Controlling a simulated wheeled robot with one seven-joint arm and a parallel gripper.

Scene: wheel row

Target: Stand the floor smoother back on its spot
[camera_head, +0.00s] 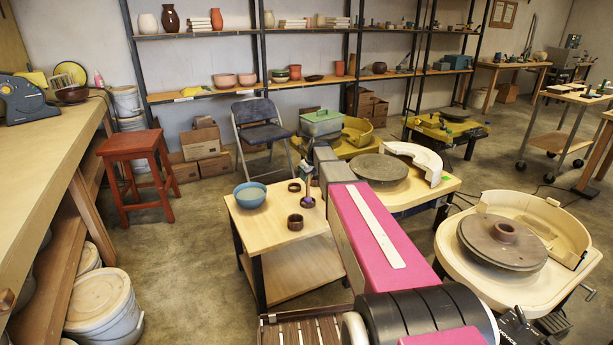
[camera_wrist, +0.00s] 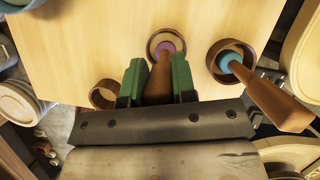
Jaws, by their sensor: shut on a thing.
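My gripper (camera_wrist: 158,82) is shut on a brown wooden tool handle (camera_wrist: 158,80) with a purple end, which I take to be the floor smoother. The handle points down between the green fingers. In the wrist view the purple end lines up with the middle brown ring (camera_wrist: 151,50). In the head view that purple end (camera_head: 308,202) shows over the small table, beside the rings and apart from them. A second ring (camera_wrist: 103,94) is empty. A third ring (camera_wrist: 213,70) holds a tilted wooden tool (camera_wrist: 270,98) with a blue collar.
The small wooden table (camera_head: 262,230) also carries a blue bowl (camera_head: 250,195) on its left. Pottery wheels (camera_head: 503,242) stand to the right, one close to the table (camera_head: 379,169). A red stool (camera_head: 135,150) and a folding chair (camera_head: 259,125) stand behind to the left.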

